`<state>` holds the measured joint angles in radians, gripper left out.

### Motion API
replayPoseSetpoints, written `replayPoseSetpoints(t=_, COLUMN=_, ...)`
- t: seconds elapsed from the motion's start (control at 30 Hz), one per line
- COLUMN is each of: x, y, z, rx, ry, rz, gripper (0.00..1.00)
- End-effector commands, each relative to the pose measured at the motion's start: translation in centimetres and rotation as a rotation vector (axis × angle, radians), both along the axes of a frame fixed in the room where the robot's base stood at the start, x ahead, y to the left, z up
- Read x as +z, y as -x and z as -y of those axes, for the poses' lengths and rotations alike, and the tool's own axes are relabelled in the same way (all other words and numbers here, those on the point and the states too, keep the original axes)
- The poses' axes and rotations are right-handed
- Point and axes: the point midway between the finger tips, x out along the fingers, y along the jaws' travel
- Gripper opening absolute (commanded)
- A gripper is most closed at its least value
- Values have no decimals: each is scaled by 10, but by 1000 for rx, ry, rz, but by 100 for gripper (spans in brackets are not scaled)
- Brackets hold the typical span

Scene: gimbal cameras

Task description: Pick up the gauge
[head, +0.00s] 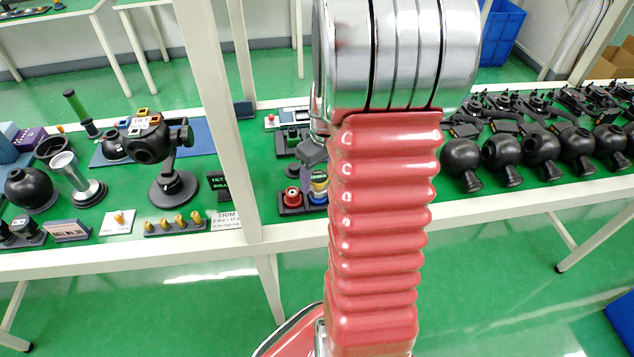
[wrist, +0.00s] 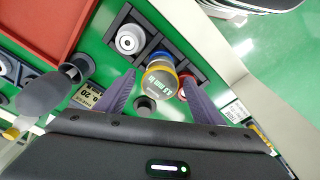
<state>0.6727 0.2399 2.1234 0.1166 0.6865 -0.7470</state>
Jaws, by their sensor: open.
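What looks like the gauge is a round piece (wrist: 160,80) with a yellow rim, a blue band and a green label marked in mm, in the wrist view. It stands in a black rack (wrist: 190,62). In the head view a yellow and blue piece (head: 319,185) stands in the rack, partly behind my arm. My gripper (wrist: 159,78) is open, its two purple-grey fingers on either side of the gauge in the picture. I cannot tell whether they touch it. Its lower part is hidden.
A white-topped round piece (wrist: 130,39) and a red piece (wrist: 184,86) share the rack. A grey rounded part (wrist: 42,96) and a red tray (wrist: 40,30) lie to the left. Black gimbals (head: 540,145) line the bench at right in the head view.

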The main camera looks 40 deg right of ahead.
Motion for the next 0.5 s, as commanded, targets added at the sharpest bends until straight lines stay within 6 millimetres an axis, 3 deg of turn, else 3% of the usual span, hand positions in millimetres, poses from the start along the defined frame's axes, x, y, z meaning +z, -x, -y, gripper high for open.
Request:
replayPoseSetpoints(t=0.2, x=-20, y=-2, z=0, rx=1, ry=-1, rz=-1, gripper=62)
replayPoseSetpoints(t=0.5, x=-20, y=-3, z=0, rx=1, ry=0, rz=0, gripper=62)
